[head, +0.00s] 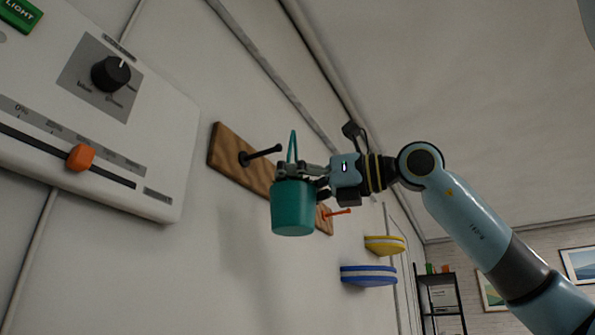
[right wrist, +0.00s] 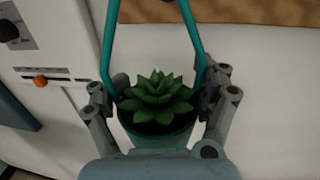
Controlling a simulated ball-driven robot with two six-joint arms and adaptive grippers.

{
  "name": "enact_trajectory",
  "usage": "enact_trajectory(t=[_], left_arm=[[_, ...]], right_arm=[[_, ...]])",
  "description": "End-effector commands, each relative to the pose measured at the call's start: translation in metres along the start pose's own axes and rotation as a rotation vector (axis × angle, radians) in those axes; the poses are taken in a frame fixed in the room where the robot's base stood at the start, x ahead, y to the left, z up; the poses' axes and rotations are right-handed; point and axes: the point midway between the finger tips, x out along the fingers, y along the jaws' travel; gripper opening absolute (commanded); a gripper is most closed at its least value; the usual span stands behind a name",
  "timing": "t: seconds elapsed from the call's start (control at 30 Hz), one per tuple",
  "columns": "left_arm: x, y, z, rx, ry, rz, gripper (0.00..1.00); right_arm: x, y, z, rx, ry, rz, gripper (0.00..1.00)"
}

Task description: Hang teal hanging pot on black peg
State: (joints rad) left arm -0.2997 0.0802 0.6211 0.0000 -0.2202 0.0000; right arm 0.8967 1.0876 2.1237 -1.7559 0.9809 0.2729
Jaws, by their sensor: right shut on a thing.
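The teal hanging pot (head: 293,212) hangs upright in the air, with its handle loop (head: 292,146) standing up. My right gripper (head: 293,172) is shut on the pot near its rim. In the right wrist view my right gripper's fingers lie on both sides of the pot (right wrist: 160,136), which holds a green succulent. The black peg (head: 262,155) sticks out of a wooden board on the wall, left of the handle loop in the head view. The loop and the peg look apart. My left gripper is not in view.
A white panel (head: 150,170) with a dial and an orange slider is at left. Yellow (head: 385,245) and blue (head: 368,275) wall shelves sit lower right.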

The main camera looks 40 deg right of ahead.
Motion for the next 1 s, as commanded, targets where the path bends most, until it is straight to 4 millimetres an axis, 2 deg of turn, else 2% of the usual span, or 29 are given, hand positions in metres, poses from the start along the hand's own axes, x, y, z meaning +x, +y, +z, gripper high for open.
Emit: enact_trajectory(t=[0.03,0.67,1.0], left_arm=[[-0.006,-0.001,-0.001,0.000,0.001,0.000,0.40],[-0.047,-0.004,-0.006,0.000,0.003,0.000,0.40],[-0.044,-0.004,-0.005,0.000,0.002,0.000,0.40]], right_arm=[[0.004,0.000,0.003,0.002,-0.002,0.002,0.14],[0.042,-0.006,-0.001,0.004,-0.001,0.002,0.14],[0.052,-0.008,-0.016,0.001,-0.001,0.000,0.14]])
